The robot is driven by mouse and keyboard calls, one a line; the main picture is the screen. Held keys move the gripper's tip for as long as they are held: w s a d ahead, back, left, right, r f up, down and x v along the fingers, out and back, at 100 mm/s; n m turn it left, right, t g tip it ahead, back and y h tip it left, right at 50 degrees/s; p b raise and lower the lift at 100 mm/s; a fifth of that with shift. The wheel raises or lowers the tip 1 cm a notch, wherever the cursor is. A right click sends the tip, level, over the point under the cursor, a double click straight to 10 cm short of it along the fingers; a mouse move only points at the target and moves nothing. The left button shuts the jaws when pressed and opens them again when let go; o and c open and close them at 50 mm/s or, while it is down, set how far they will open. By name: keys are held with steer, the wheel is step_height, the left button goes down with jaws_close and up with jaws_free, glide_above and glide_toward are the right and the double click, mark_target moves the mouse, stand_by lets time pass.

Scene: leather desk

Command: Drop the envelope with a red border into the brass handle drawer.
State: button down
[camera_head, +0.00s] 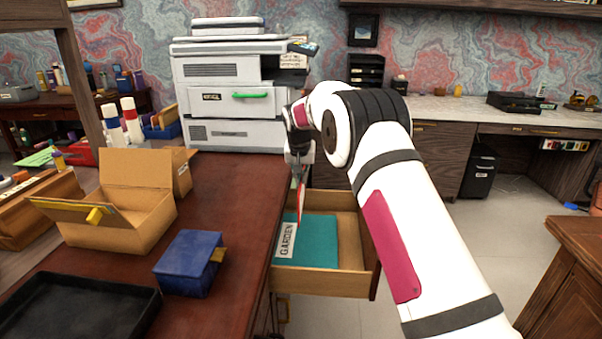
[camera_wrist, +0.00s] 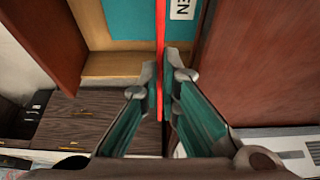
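The envelope with a red border (camera_head: 300,197) hangs nearly edge-on below my gripper (camera_head: 299,160) in the head view. In the wrist view, the envelope (camera_wrist: 160,40) is a thin red strip running between the fingertips of my gripper (camera_wrist: 163,80), which are closed on it. An open wooden drawer (camera_head: 350,240) juts out from the desk's right side, below the envelope. A teal item (camera_head: 318,242) with a "GARDEN" label lies in it; the teal also shows in the wrist view (camera_wrist: 130,20). The open drawer's handle is hidden from view.
The red-brown desk top (camera_head: 235,200) borders the drawer on the left. On it are an open cardboard box (camera_head: 120,215), a blue box (camera_head: 188,262) and a black tray (camera_head: 80,310). A printer (camera_head: 230,85) stands at the back. Floor shows right of the drawer.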

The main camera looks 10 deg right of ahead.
steer(key=shift+f, duration=1.7)
steer(key=c, duration=1.7)
jaws_free()
steer(key=v, duration=1.2)
steer(key=shift+r, duration=0.15)
